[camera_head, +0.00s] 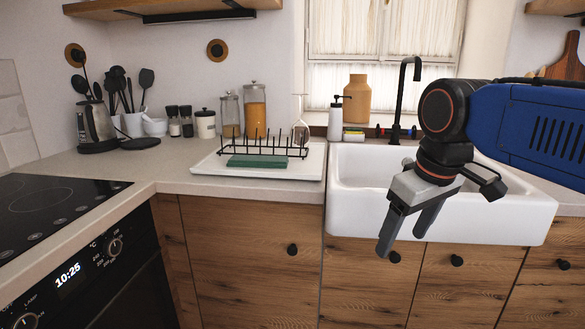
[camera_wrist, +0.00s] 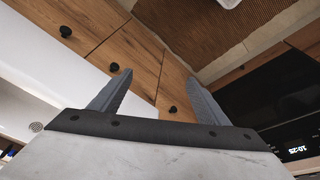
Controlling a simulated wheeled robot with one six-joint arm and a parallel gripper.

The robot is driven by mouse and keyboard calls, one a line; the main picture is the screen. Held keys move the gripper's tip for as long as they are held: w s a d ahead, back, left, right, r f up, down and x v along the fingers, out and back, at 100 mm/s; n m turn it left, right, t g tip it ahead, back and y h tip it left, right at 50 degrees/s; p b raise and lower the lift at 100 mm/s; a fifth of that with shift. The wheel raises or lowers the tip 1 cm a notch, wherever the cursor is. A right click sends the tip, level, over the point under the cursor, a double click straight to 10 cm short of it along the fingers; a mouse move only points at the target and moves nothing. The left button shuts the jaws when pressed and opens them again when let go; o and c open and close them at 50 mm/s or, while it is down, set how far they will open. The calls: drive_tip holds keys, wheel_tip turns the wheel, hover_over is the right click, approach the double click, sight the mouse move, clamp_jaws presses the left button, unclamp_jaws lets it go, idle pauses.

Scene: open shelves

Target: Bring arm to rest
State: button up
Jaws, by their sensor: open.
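My gripper (camera_head: 402,243) is open and empty in the head view. It hangs in front of the white sink (camera_head: 455,225) and the wooden cabinet doors, with its fingers pointing down. My blue and black arm reaches in from the right edge. In the wrist view the two grey fingers of my gripper (camera_wrist: 160,95) stand apart with nothing between them. Wooden cabinet fronts with black knobs show beyond them.
A white tray (camera_head: 213,163) with a black rack and a green block stands left of the sink. A black tap (camera_head: 396,100) rises behind the basin. A black hob (camera_head: 45,205) and an oven (camera_head: 115,285) are at the left. Jars and utensils line the back wall.

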drive_tip(key=s+d+f+m, duration=0.2)
drive_tip(key=s+d+f, duration=0.2)
drive_tip(key=f, duration=0.4)
drive_tip(key=s+d+f+m+t, duration=0.1)
drive_tip(key=s+d+f+m, duration=0.2)
drive_tip(key=s+f, duration=0.3)
wheel_tip(320, 180, down, 3)
drive_tip(key=shift+d+t+h, duration=0.3)
drive_tip(key=shift+d+h, duration=0.1)
drive_tip(key=shift+d, duration=0.05)
